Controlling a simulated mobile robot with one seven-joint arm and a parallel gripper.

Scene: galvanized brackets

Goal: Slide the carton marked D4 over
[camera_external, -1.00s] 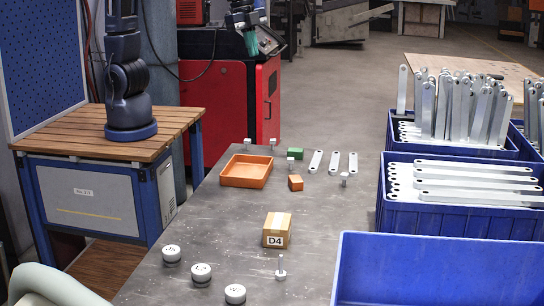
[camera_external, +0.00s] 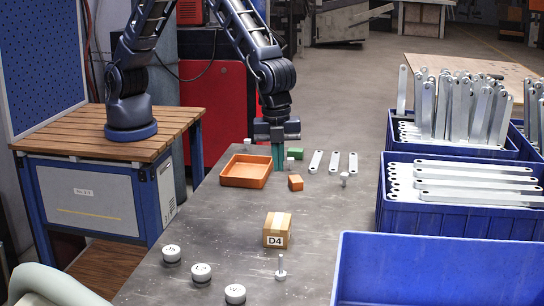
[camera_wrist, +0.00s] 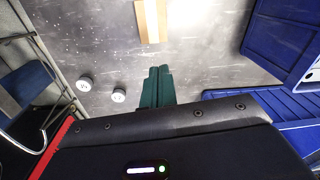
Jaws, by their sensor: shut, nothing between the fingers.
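The small tan carton marked D4 (camera_external: 277,230) stands upright on the grey metal table (camera_external: 220,240), its label facing the external camera. In the wrist view the carton (camera_wrist: 151,20) shows at the top edge, partly cut off, beyond the fingertips. My gripper (camera_external: 278,168) has green fingers pointing down beside the right edge of the orange tray, well behind the carton and apart from it. The fingers (camera_wrist: 157,72) are shut together and empty.
The orange tray (camera_external: 234,178), a green block (camera_external: 295,153), an orange block (camera_external: 295,183) and flat brackets (camera_external: 334,162) lie near my gripper. Several round white-topped weights (camera_external: 201,272) line the front left. A bolt (camera_external: 280,268) stands before the carton. Blue crates (camera_external: 440,222) border the right.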

